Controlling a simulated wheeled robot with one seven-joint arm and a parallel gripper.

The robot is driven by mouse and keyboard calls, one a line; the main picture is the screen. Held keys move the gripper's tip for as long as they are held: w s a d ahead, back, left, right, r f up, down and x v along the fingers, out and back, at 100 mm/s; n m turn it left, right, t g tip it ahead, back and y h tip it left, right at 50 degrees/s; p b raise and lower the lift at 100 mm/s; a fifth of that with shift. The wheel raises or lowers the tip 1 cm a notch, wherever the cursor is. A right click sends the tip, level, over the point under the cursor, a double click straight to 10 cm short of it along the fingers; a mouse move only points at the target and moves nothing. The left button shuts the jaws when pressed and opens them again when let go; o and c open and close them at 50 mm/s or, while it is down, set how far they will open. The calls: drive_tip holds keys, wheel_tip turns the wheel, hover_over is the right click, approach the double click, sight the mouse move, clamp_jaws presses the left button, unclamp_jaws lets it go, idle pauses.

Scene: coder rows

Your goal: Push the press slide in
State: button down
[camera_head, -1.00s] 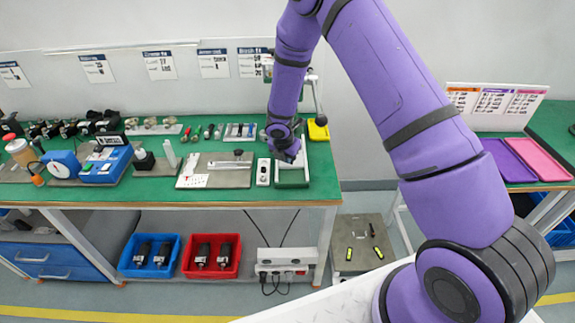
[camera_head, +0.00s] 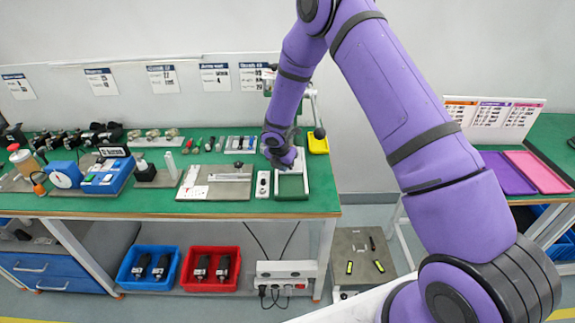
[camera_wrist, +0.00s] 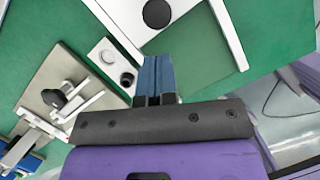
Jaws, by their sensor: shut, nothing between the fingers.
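The press stands at the right end of the green bench, with a white-framed base (camera_head: 306,184) and a lever with a black ball (camera_head: 320,133). In the wrist view its white frame (camera_wrist: 229,35) surrounds a green surface. A white part with a round black knob (camera_wrist: 157,13) shows at the top edge there; I cannot tell whether it is the slide. My gripper (camera_head: 284,163) is over the frame. Its blue fingers (camera_wrist: 155,65) are together and empty, pointing toward the white part. Contact cannot be told. The arm's end hides part of the press in the head view.
Left of that is a grey plate with a clamp (camera_head: 232,189). The bench edge is close in front.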

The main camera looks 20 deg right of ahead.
drive_tip(key=s+a+v, duration=0.1)
drive_tip(key=v, duration=0.9)
drive_tip(key=s+d+r+m, duration=0.3)
drive_tip(key=s+r+m, duration=0.15)
drive_tip(key=r, duration=0.45)
drive_tip(key=s+d+r+m+t, duration=0.1)
drive_tip(key=s+d+r+m, duration=0.1)
drive_tip(key=s+r+m, duration=0.45)
drive_tip(key=s+d+r+m, duration=0.2)
drive_tip(key=s+d+r, duration=0.1)
drive_tip(key=r, duration=0.8)
drive_tip(key=s+r+m+y, duration=0.1)
drive_tip(key=s+m, duration=0.3)
drive_tip(key=s, duration=0.4)
drive_tip(key=s+r+m+t, duration=0.1)
drive_tip(key=s+r+m, duration=0.3)
drive_tip(key=s, duration=0.5)
drive_tip(key=s+d+r+m+y, duration=0.1)
drive_tip(key=s+r+m, duration=0.2)
drive_tip(key=s+m, duration=0.3)
drive_tip(key=s, duration=0.3)
drive_tip(key=shift+r+t+y, duration=0.2)
drive_tip(key=shift+t+y, duration=0.1)
